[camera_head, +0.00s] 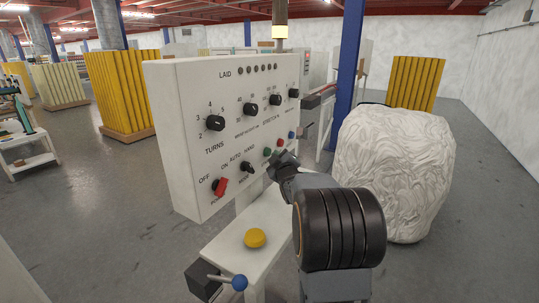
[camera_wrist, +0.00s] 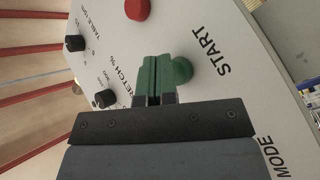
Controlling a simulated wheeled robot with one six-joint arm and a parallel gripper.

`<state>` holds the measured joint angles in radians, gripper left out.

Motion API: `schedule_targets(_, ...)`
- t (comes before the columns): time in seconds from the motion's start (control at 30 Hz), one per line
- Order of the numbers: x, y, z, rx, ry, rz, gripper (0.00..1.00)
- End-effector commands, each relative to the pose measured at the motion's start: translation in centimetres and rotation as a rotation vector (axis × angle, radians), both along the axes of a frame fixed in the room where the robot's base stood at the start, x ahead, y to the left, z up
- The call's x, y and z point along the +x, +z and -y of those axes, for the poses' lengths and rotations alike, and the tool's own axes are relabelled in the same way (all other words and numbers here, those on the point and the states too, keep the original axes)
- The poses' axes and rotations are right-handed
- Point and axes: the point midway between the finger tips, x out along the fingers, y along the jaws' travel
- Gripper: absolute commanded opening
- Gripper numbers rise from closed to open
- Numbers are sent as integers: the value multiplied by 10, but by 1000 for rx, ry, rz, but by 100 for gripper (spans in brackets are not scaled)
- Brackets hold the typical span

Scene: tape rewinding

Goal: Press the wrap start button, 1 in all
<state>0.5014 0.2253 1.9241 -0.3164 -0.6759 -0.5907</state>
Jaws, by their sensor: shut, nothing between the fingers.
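The start button is a round green button (camera_wrist: 181,71) beside the word START on the white panel (camera_wrist: 225,85) in the wrist view. It also shows small and green in the head view (camera_head: 267,153). My gripper (camera_wrist: 153,62) is shut and empty, its green-faced fingers side by side. In the wrist view the fingertips overlap the button's left edge; whether they touch it, I cannot tell. In the head view my gripper (camera_head: 283,160) is close to the panel face, just right of the green button.
A red button (camera_wrist: 137,8) and black knobs (camera_wrist: 105,98) share the panel. A yellow button (camera_head: 255,238) sits on a white shelf below, near a blue-knobbed lever (camera_head: 239,283). A white wrapped load (camera_head: 395,170) stands right of my arm.

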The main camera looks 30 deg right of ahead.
Motion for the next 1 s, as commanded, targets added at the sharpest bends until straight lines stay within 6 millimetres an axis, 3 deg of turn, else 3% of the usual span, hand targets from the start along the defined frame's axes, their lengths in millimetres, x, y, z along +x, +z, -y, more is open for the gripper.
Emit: schedule_targets(1.0,8,0,-4,0,0,0,0)
